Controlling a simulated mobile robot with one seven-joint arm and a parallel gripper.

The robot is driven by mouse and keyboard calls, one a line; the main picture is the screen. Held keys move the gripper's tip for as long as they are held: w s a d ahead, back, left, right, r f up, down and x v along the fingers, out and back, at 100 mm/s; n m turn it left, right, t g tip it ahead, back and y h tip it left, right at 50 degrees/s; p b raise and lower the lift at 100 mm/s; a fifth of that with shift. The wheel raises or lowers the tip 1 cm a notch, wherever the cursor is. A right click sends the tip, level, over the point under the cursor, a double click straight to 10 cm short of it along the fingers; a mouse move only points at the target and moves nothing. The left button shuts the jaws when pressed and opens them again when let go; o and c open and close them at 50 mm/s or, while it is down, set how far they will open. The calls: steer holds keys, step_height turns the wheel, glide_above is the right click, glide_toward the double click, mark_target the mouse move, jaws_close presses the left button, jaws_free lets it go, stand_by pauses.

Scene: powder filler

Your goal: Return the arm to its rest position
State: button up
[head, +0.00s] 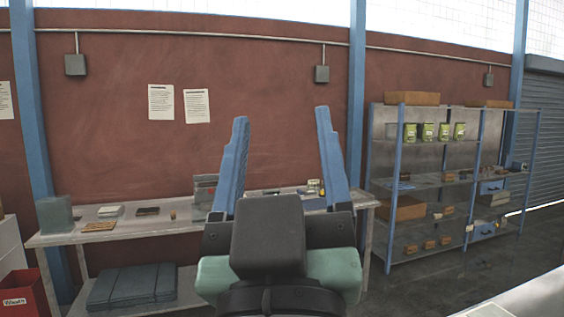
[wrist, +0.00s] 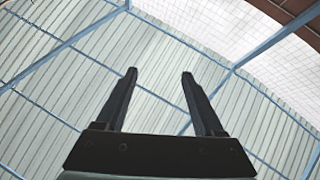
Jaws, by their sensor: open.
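My gripper (head: 281,115) stands up in the middle of the head view, its two blue fingers spread apart with nothing between them. Its dark body and green wrist hide part of the workbench behind it. In the wrist view my gripper (wrist: 160,74) is also open and empty. It points up at the ribbed roof and its blue beams, with no object near the fingers.
A workbench (head: 150,224) with small items runs along the red wall. A blue shelf rack (head: 425,187) with green containers (head: 427,131) and boxes stands to the right. A red bin (head: 22,295) is at the lower left. A pale surface edge (head: 530,300) shows at the lower right.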

steer(key=s+r+m+t, duration=0.1)
steer(key=s+r, duration=0.1)
steer(key=s+r+m+t, duration=0.1)
steer(key=s+r, duration=0.1)
steer(key=shift+r, duration=0.1)
